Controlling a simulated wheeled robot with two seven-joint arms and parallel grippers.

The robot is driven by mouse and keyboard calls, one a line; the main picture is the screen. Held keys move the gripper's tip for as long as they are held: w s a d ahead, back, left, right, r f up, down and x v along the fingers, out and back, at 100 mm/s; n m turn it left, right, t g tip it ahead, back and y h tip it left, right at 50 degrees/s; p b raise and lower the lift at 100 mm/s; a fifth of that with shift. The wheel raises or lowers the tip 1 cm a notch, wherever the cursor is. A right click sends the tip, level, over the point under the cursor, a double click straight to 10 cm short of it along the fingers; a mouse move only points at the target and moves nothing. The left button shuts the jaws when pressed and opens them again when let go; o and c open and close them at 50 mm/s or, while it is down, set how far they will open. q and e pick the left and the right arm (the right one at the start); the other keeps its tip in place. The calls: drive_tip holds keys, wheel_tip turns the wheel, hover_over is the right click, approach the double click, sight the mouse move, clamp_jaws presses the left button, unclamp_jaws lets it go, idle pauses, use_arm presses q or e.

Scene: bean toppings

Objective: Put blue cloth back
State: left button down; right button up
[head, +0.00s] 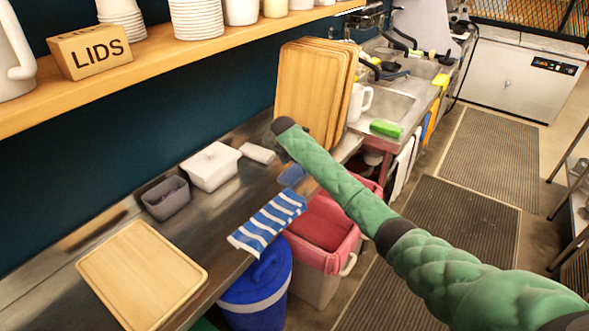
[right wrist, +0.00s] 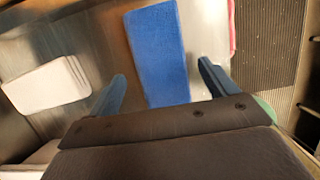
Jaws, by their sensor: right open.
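A plain blue cloth (head: 291,176) lies flat on the metal counter near its front edge, partly beside my right arm. It also shows in the right wrist view (right wrist: 157,55), between the two spread fingers and apart from them. My right gripper (head: 281,127) is at the end of the green-sleeved arm; its fingers are hard to make out in the head view. In the right wrist view the gripper (right wrist: 160,85) is open and empty. A blue-and-white striped cloth (head: 268,222) hangs over the counter's front edge. My left gripper is not in view.
A white block (head: 257,153), a white lidded container (head: 211,166) and a grey bin (head: 166,198) stand left of the blue cloth. Upright wooden boards (head: 306,90) stand behind. A red-lined bin (head: 325,228) and a blue barrel (head: 257,286) are below the counter edge.

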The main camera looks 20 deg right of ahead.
sight(292, 172)
drive_tip(key=b+v, duration=0.1)
drive_tip(key=v, duration=0.2)
drive_tip(key=shift+r, duration=0.1)
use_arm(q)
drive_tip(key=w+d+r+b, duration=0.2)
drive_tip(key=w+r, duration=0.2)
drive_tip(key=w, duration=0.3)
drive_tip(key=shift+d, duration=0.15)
use_arm(e)
drive_tip(key=v, duration=0.7)
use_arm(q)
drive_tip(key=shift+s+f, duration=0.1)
use_arm(e)
drive_tip(key=shift+s+a, duration=0.1)
